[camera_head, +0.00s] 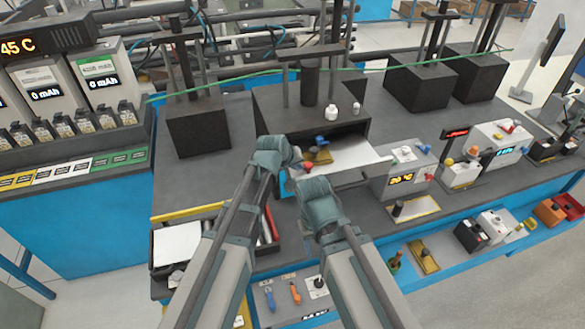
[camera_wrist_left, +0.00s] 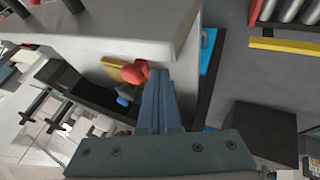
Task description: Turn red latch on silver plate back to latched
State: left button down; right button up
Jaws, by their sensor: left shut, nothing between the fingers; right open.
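The silver plate (camera_head: 352,155) lies at the front of a dark block in the head view. A gold block (camera_head: 318,156) with a blue latch (camera_head: 321,141) sits at its left end. In the left wrist view the red latch (camera_wrist_left: 134,75) is beside the gold block (camera_wrist_left: 115,69) and the blue latch (camera_wrist_left: 123,91). My left gripper (camera_wrist_left: 155,78) is shut and empty, its fingertips right beside the red latch; contact cannot be told. In the head view it (camera_head: 290,167) is left of the plate. My right gripper (camera_head: 316,188) is open, lower and to the right; its fingers are mostly hidden.
A grey device with a yellow display (camera_head: 401,179) stands right of the plate. Small white containers (camera_head: 331,112) stand on the dark block. A tray with a white sheet (camera_head: 177,244) is at front left. Bare dark bench top (camera_head: 225,165) lies left of my left gripper.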

pick_arm(q)
jog(key=shift+w+d, duration=0.35)
jog(key=shift+d, duration=0.05)
jog(key=shift+s, duration=0.15)
jog(key=shift+s+d, duration=0.15)
jog(key=shift+s, duration=0.55)
